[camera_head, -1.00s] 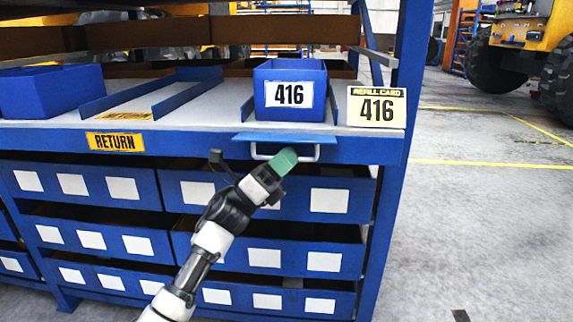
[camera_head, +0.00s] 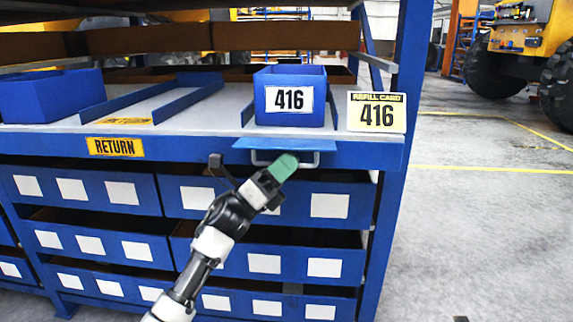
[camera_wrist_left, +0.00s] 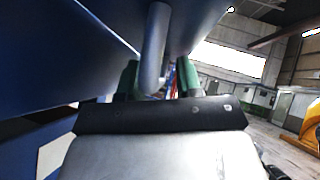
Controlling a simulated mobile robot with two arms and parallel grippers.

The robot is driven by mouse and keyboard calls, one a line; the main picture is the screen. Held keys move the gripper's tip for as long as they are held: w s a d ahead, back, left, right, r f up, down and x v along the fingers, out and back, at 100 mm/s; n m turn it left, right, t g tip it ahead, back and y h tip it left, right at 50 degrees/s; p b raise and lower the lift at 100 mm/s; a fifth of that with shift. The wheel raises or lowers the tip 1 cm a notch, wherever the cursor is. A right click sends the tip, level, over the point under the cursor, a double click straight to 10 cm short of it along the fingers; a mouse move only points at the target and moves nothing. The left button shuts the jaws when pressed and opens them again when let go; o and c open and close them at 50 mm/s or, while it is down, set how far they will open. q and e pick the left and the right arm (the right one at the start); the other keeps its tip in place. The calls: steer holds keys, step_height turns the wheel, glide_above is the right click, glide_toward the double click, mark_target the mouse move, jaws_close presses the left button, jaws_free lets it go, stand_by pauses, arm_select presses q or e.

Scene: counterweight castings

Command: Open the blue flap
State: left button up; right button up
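The blue flap (camera_head: 284,144) is at the front edge of the shelf, below the blue bin marked 416 (camera_head: 290,116). A silver bar handle (camera_head: 319,160) hangs under the flap. My left gripper (camera_head: 284,167), with green fingertips, reaches up from below to the handle. In the left wrist view the handle bar (camera_wrist_left: 154,50) stands between the two green fingers (camera_wrist_left: 158,78), with a narrow gap visible on its right side. The fingers look open around the bar. The head view hides part of the handle behind the fingertips.
A yellow refill card 416 (camera_head: 376,112) stands right of the bin. A RETURN label (camera_head: 115,147) is on the shelf edge at left. Blue drawers with white labels (camera_head: 264,263) fill the rack below. Open floor (camera_head: 470,230) lies to the right.

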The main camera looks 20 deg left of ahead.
arm_select(q)
steer(key=v, duration=1.1)
steer(key=shift+d, duration=0.1)
